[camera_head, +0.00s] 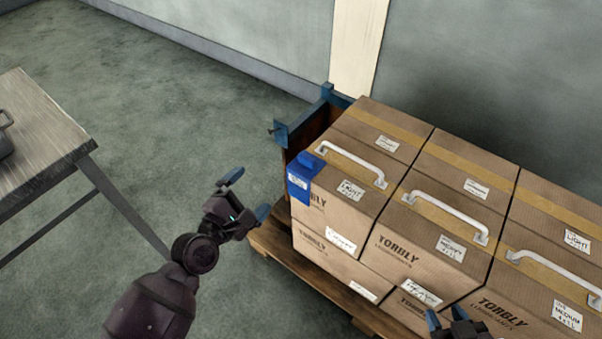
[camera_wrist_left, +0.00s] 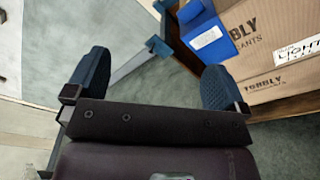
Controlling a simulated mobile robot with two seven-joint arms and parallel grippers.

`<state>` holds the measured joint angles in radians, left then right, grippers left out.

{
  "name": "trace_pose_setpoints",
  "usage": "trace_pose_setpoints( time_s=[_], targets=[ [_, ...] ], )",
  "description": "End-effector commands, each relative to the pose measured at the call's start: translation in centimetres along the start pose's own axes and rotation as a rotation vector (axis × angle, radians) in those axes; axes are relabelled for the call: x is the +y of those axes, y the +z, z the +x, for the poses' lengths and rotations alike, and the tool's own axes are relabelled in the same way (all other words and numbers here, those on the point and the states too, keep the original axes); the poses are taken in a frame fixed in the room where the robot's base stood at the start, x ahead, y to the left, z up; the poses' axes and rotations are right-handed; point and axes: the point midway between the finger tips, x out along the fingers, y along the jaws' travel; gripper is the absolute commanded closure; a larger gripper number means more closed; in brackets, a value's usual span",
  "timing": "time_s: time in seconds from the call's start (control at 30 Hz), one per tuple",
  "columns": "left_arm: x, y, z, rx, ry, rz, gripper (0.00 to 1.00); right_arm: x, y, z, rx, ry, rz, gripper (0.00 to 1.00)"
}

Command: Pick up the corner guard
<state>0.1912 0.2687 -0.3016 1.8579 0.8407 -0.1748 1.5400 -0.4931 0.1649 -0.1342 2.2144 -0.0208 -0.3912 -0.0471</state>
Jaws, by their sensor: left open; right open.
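The blue corner guard (camera_head: 300,186) sits on the near left top corner of the leftmost upper box, with a white label on its side. It also shows in the left wrist view (camera_wrist_left: 202,22), near the top. My left gripper (camera_head: 247,195) is open and empty, to the left of the guard and apart from it. Its two blue fingertips also show in the left wrist view (camera_wrist_left: 155,80), with floor between them. My right gripper (camera_head: 446,318) is only partly in view at the bottom edge, in front of the boxes, with two blue fingertips apart.
Stacked brown boxes (camera_head: 405,251) with white handles stand on a wooden pallet (camera_head: 283,256). A blue metal post frame (camera_head: 297,125) rises behind the left boxes. A table (camera_head: 40,135) stands at the far left. The floor between table and pallet is clear.

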Motion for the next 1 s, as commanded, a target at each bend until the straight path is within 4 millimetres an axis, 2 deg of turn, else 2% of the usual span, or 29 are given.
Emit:
trace_pose_setpoints(
  time_s=[0.03,0.1,0.23,0.4,0.57,0.8,1.0],
  targets=[
    [-3.0,-1.5,1.5,-0.013,-0.026,-0.151,0.00,-0.6,2.9,0.8,-0.050,-0.013,-0.006,0.58],
    [-4.2,-1.8,3.3,-0.042,-0.032,-0.344,0.00,-1.0,4.2,1.2,-0.072,-0.021,-0.013,0.58],
    [-5.8,-2.2,6.1,-0.082,-0.050,-0.647,0.00,-1.5,5.9,1.9,-0.102,-0.033,-0.023,0.58],
    [-6.5,-2.2,8.2,-0.113,-0.067,-0.884,0.00,-1.8,6.8,2.2,-0.120,-0.041,-0.032,0.58],
    [-6.2,-1.9,9.6,-0.127,-0.070,-0.953,0.00,-1.8,6.7,2.3,-0.117,-0.042,-0.035,0.58],
    [-6.0,-1.3,13.0,-0.129,-0.067,-0.952,0.00,-1.8,6.5,2.4,-0.113,-0.042,-0.037,0.58],
    [-6.1,-1.2,14.4,-0.127,-0.068,-0.950,0.00,-1.8,6.5,2.4,-0.113,-0.043,-0.038,0.58]
  ],
)
